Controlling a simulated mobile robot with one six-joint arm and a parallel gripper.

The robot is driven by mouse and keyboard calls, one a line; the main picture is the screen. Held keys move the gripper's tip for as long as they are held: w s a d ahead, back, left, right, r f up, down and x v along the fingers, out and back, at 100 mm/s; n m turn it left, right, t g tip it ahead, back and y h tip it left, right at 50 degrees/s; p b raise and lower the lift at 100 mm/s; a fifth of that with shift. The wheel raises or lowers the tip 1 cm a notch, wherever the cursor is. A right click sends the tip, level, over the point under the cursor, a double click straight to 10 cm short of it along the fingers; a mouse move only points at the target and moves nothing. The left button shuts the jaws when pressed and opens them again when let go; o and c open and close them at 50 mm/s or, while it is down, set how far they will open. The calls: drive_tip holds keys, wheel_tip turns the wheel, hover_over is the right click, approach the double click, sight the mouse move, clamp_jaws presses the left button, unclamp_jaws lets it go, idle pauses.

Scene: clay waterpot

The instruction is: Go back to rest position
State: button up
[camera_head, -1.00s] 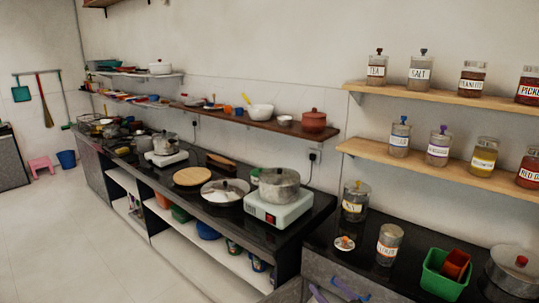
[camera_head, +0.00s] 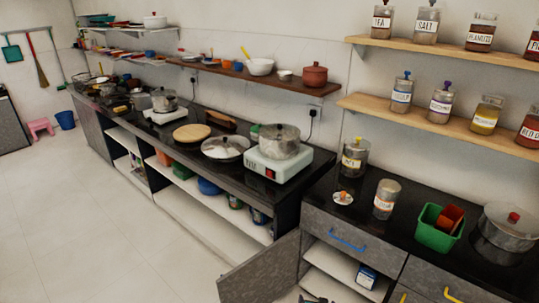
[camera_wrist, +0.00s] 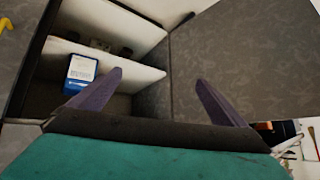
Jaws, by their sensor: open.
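My gripper (camera_wrist: 158,76) is in the wrist view with its two purple fingers spread apart and nothing between them. It is in front of an open lower cabinet. A blue and white box (camera_wrist: 82,70) stands inside the cabinet, beyond the left finger. The same box (camera_head: 366,276) shows in the head view on the white cabinet shelf. The grey cabinet door (camera_head: 262,272) stands swung open to the left. Only a dark sliver, possibly my gripper, shows at the head view's bottom edge.
A black counter (camera_head: 405,215) above carries jars, a green bin (camera_head: 439,228) and a lidded pot (camera_head: 507,228). A terracotta pot (camera_head: 314,76) sits on the brown wall shelf. The pale floor (camera_head: 110,230) at left is clear. Drawer handles (camera_head: 347,243) stick out.

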drive_tip(key=s+f+g, duration=0.3)
drive_tip(key=s+g, duration=0.2)
drive_tip(key=s, duration=0.7)
drive_tip(key=s+f+g, duration=0.3)
drive_tip(key=s+g, duration=0.2)
drive_tip(key=s, duration=0.6)
drive_tip(key=s+a+r+n+g, duration=0.2)
drive_tip(key=s+r+g, duration=0.1)
drive_tip(key=s, duration=0.7)
drive_tip(key=shift+a+n+g+y, duration=0.15)
drive_tip(key=shift+n+g+y, duration=0.2)
drive_tip(key=shift+g, duration=0.45)
